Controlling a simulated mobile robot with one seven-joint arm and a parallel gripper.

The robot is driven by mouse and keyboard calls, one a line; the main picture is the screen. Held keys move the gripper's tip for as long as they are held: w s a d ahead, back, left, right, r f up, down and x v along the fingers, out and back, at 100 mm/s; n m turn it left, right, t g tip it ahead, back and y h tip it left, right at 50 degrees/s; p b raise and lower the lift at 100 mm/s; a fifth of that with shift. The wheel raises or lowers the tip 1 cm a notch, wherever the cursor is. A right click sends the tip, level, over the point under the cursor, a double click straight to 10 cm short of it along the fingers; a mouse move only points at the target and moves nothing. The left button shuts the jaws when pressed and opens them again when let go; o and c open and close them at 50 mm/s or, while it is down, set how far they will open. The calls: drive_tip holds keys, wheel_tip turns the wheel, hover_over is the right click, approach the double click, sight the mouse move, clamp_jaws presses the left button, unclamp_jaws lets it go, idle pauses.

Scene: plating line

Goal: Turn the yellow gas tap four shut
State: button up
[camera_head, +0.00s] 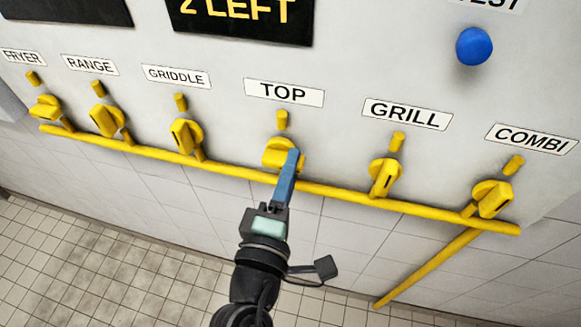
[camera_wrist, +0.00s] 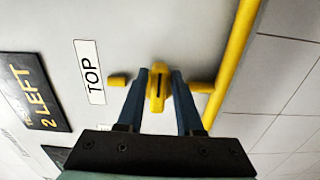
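The fourth yellow gas tap from the left, under the label TOP (camera_head: 284,92), has its yellow handle (camera_head: 273,151) partly hidden behind my gripper. In the wrist view the handle (camera_wrist: 158,92) lies crosswise to its two yellow pipe stubs. My gripper (camera_head: 291,158) is at this tap. In the wrist view its two blue fingers (camera_wrist: 160,78) stand one on each side of the handle, close to it. I cannot tell whether both fingers press on it.
Similar taps for FRYER (camera_head: 45,108), RANGE (camera_head: 101,120), GRIDDLE (camera_head: 184,136), GRILL (camera_head: 384,177) and COMBI (camera_head: 491,199) line the panel. A yellow pipe (camera_head: 350,194) runs below them. A blue button (camera_head: 474,46) and a display reading 2 LEFT (camera_head: 240,20) are above.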

drive_tip(key=shift+o, duration=1.1)
drive_tip(key=shift+s, duration=0.1)
drive_tip(key=b+v, duration=0.3)
drive_tip(key=v, duration=0.9)
drive_tip(key=shift+s+b, duration=0.4)
